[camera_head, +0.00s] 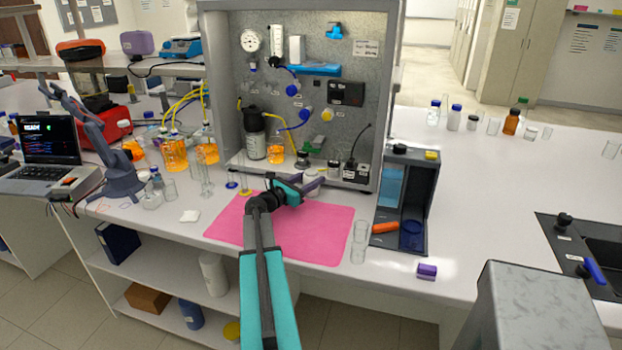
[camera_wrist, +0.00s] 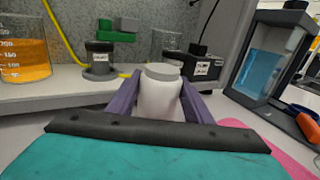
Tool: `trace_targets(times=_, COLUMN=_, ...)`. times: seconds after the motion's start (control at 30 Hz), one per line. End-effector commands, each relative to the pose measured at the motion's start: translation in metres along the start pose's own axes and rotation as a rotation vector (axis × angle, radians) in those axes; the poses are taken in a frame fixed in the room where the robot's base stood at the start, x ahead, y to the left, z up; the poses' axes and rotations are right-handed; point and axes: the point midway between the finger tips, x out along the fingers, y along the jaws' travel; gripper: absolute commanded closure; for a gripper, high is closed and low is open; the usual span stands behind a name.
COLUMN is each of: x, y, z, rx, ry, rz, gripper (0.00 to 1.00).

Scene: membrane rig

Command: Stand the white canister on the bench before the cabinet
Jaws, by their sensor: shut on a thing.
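The white canister (camera_wrist: 158,98) with a grey lid sits between the two purple fingers of my gripper (camera_wrist: 159,96) in the wrist view. The fingers close on its sides and it looks about upright. Its base is hidden behind my gripper's body, so I cannot tell whether it touches the bench. In the head view my gripper (camera_head: 302,184) is over the back of the pink mat, just in front of the cabinet (camera_head: 226,90); the canister is not clear there. The bench (camera_head: 480,200) is white and runs in front of the cabinet.
The cabinet floor holds a black-topped bottle (camera_head: 254,134), an orange beaker (camera_head: 276,150) and small jars. A dark tank unit (camera_head: 405,200) stands right of the pink mat (camera_head: 325,232).

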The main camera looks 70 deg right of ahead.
Motion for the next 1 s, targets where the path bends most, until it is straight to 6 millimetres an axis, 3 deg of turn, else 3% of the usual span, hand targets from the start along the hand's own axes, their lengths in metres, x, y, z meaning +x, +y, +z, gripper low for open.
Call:
trace_targets(times=0.5, x=0.0001, y=-0.0002, z=-0.0062, rx=0.000, ry=-0.001, rz=0.000, gripper=0.87)
trace_targets(times=0.53, x=0.0001, y=-0.0003, z=-0.0058, rx=0.000, ry=0.000, rz=0.000, gripper=0.49)
trace_targets(times=0.6, x=0.0001, y=-0.0003, z=-0.0056, rx=0.000, ry=0.000, rz=0.000, gripper=0.37)
trace_targets(times=1.0, x=0.0001, y=-0.0002, z=-0.0036, rx=0.000, ry=0.000, rz=0.000, gripper=0.35)
